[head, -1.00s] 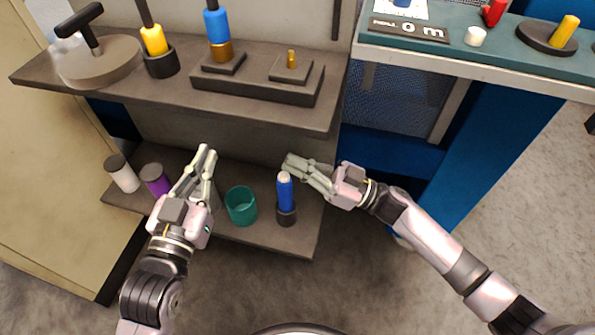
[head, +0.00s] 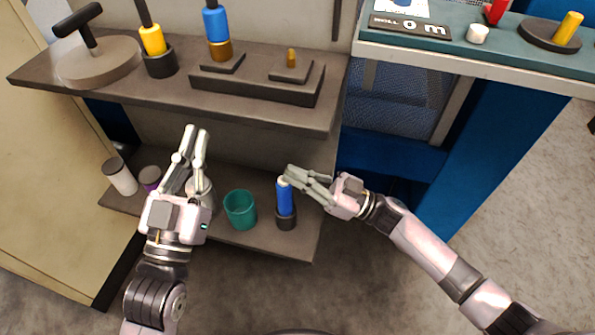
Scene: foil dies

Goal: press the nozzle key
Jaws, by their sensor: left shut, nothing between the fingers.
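No part is clearly marked as the nozzle key, so I cannot tell which one it is. Candidates are a small brass peg (head: 291,57) on the stepped dark block (head: 252,87) of the upper shelf, and a white button (head: 478,34) on the teal bench at top right. My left gripper (head: 196,130) is shut and empty, pointing up just below the upper shelf's front edge, in front of a grey container (head: 206,190). My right gripper (head: 287,175) points left by the top of a blue bottle (head: 285,198); its finger gap is unclear, and I cannot tell whether they touch.
The upper shelf (head: 55,82) holds a T-handle on a disc (head: 95,62), a yellow-handled tool (head: 152,40) and a blue-handled tool (head: 216,25). The lower shelf (head: 265,243) holds a teal cup (head: 240,209) and jars. The teal bench (head: 450,55) has a yellow knob (head: 569,26).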

